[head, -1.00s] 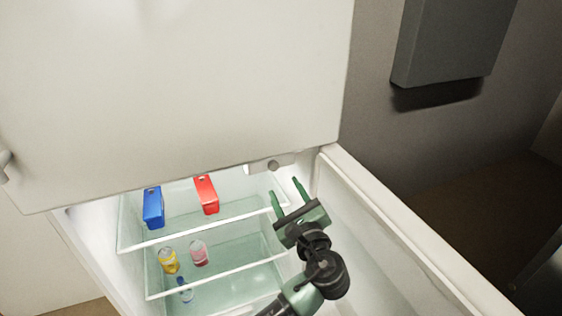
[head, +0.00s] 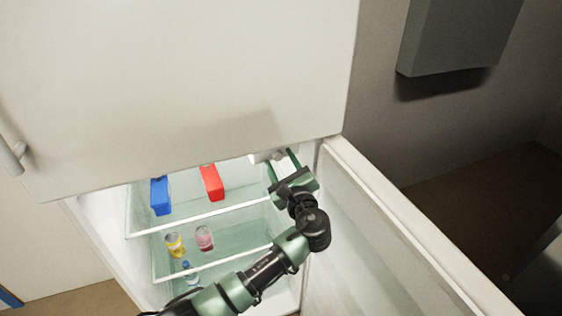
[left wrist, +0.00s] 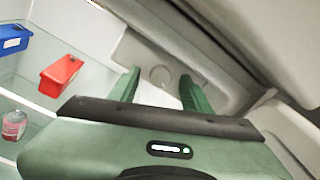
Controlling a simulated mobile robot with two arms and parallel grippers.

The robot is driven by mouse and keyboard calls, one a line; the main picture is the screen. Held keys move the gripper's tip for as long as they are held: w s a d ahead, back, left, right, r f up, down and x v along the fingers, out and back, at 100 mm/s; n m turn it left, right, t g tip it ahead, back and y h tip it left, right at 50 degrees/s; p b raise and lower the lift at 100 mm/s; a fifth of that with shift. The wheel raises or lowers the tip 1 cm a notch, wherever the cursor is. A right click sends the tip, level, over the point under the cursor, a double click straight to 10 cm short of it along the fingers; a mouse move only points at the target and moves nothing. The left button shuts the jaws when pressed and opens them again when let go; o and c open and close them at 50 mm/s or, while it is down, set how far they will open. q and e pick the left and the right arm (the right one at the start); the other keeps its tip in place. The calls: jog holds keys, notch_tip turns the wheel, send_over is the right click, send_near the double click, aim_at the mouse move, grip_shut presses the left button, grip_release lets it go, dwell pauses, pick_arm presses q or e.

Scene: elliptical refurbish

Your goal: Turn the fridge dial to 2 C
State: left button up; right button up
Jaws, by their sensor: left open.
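The fridge dial (left wrist: 160,75) is a small round grey knob on a pale housing at the top of the fridge interior. In the left wrist view it lies ahead of and between my two green fingertips. In the head view the dial housing (head: 264,157) is partly hidden by my gripper and the upper door edge. My left gripper (head: 281,163) is open, its fingers pointing up at the housing. It also shows in the left wrist view (left wrist: 158,82). I cannot tell whether the fingers touch the dial, and its markings are not readable. My right gripper is not in view.
The lower fridge door (head: 345,160) stands open at right, close to my arm. The closed upper door (head: 180,90) overhangs the opening. Shelves hold a blue carton (head: 160,196), a red carton (head: 212,184), a yellow can (head: 175,244), a pink can (head: 204,238) and a small bottle (head: 190,272).

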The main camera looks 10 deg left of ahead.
pick_arm(q)
grip_shut()
jog(key=shift+r+m+p, duration=0.25)
jog(key=shift+m+p, duration=0.25)
jog(key=shift+p, duration=0.4)
jog(key=m+p, duration=0.3)
jog(key=p, duration=0.2)
jog(key=shift+r+m+g, duration=0.15)
jog(key=shift+m+g, duration=0.15)
jog(key=shift+m, duration=0.1)
jog(key=shift+m+p, duration=0.5)
jog(key=shift+p, duration=0.05)
jog(key=shift+m+p, duration=0.3)
jog(key=shift+m, duration=0.5)
jog(key=m, duration=0.4)
jog(key=shift+f+g, duration=0.25)
jog(key=shift+g, duration=0.05)
